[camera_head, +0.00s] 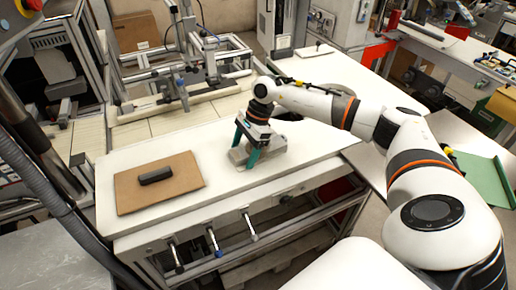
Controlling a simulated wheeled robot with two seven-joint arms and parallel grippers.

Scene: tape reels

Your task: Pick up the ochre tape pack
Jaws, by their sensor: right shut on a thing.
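My right gripper (247,148), with teal fingers, points down over the white table and is shut on a pale grey-beige block (270,147). The fingers sit on either side of the block and partly hide it. The block is at or just above the tabletop; I cannot tell whether it touches. I cannot make out a clear ochre colour on it, so I cannot tell if it is the tape pack. A dark block (156,175) lies on a brown board (187,187) at the table's left. My left gripper is out of view.
The white table (230,190) has bare room between the board and the right gripper. A metal frame fixture (185,60) stands behind it. Levers (213,241) hang along its front edge. A second white bench (342,72) with a dark block (283,53) is behind right.

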